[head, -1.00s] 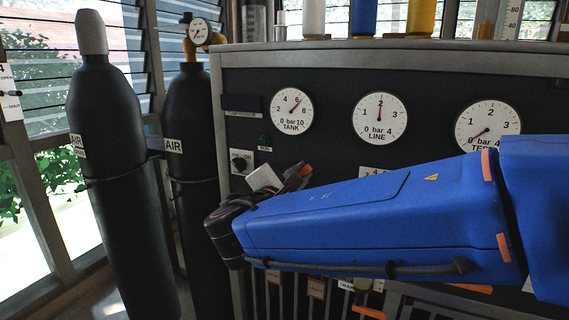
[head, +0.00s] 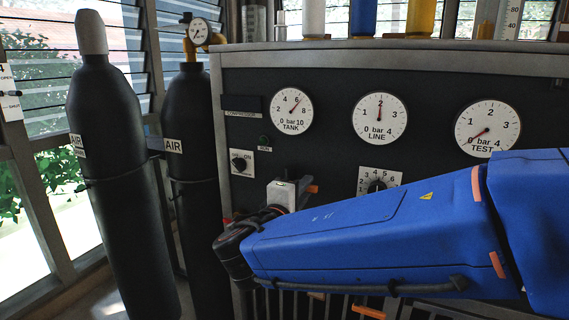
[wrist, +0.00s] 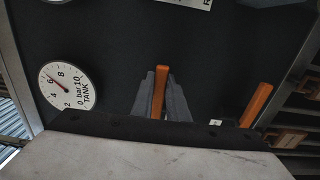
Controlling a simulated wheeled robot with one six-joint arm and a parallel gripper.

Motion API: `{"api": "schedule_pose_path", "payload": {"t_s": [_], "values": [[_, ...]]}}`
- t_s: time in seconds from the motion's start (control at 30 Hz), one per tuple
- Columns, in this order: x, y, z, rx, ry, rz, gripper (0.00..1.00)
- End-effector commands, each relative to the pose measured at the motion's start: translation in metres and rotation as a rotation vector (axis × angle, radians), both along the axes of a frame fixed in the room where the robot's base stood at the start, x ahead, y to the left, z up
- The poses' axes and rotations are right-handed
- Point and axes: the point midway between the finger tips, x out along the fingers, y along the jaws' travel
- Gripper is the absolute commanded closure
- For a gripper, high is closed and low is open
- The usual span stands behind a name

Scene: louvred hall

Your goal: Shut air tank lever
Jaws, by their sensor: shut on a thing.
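In the wrist view an orange lever handle (wrist: 162,75) stands between the two grey fingers of my gripper (wrist: 161,97), which are closed on it. The lever's base and pivot are hidden behind the gripper body. A second orange handle (wrist: 256,105) is to the right, apart from the fingers. In the head view my gripper (head: 287,193) is in front of the dark panel, partly behind my blue arm, and its fingertips cannot be made out clearly. The tank gauge (head: 291,109), also in the wrist view (wrist: 68,86), has its needle near 6.
Two dark air cylinders (head: 118,190) (head: 192,140) stand left of the panel. The line gauge (head: 379,118), test gauge (head: 487,129), on switch (head: 241,162) and numbered dial (head: 378,182) are on the panel. Another orange handle (head: 369,312) shows below my arm.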

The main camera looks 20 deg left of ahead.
Motion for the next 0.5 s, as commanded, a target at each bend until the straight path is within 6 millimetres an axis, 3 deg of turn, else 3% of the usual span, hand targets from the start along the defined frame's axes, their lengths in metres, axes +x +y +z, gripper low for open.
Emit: {"api": "schedule_pose_path", "payload": {"t_s": [0.07,0.1,0.2,0.5], "values": [[-0.0002,0.0003,-0.0013,0.006,0.001,0.001,1.00],[-0.0002,0.0003,-0.0012,0.005,0.001,0.001,0.81],[-0.0002,0.0003,-0.0011,0.005,0.001,0.001,0.64],[-0.0021,0.0005,-0.0006,0.005,0.000,0.001,0.64]]}}
